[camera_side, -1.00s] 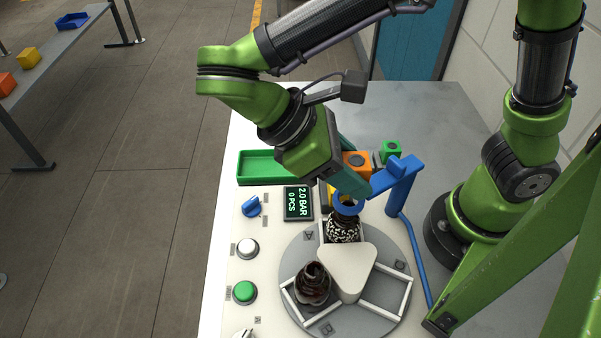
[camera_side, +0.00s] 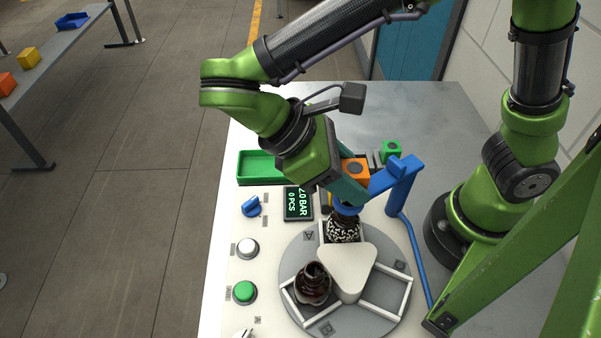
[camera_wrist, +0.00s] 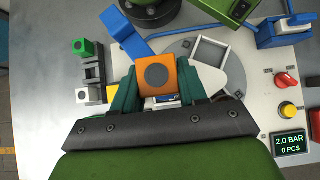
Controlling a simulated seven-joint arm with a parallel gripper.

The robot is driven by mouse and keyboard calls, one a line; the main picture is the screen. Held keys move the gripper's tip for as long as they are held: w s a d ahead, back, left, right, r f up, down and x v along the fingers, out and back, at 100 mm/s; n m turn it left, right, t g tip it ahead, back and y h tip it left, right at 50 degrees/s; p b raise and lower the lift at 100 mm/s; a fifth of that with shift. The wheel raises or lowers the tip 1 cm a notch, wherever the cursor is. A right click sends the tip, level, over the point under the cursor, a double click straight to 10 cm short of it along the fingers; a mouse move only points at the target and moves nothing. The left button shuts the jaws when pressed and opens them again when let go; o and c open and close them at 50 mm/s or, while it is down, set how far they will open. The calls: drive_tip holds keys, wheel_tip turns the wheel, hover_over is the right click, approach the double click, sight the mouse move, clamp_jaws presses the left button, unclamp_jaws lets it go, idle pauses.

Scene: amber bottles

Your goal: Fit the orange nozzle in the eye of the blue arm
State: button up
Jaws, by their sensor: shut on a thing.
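The orange nozzle (camera_side: 355,170) is held between the teal fingers of my gripper (camera_side: 349,190). In the wrist view, its square orange top with a grey disc (camera_wrist: 157,75) sits between both fingers (camera_wrist: 158,90). The blue arm (camera_side: 385,181) reaches left from its post, and its eye (camera_side: 345,210) lies right under my fingertips, partly covered by them. The blue arm also shows in the wrist view (camera_wrist: 124,32). The nozzle's lower end is hidden, so I cannot tell whether it is inside the eye. A speckled bottle (camera_side: 343,231) stands below the eye.
A grey turntable (camera_side: 297,253) carries an amber bottle (camera_side: 312,285) and a pale central hub (camera_side: 347,268). A green tray (camera_side: 258,167), a pressure display (camera_side: 298,203) and knobs lie left. A green block (camera_side: 391,150) stands behind the blue arm.

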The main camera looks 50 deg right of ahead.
drive_tip(key=shift+f, duration=0.75)
idle(1.2)
drive_tip(key=o, duration=1.5)
drive_tip(key=shift+r, duration=3)
drive_tip(key=shift+w+d, duration=0.15)
drive_tip(key=shift+d, duration=0.25)
drive_tip(key=w+d+m+t+y, duration=0.3)
drive_tip(key=d+m+t+y, duration=0.1)
drive_tip(key=d+m+t, duration=0.2)
drive_tip(key=w+d+r+m+t+y, duration=0.1)
drive_tip(key=w+d+m+t+y, duration=0.2)
drive_tip(key=d+m+t, duration=0.4)
drive_tip(key=shift+d+r+y, duration=0.25)
drive_tip(key=shift+d+y, duration=0.25)
drive_tip(key=shift+d, duration=0.7)
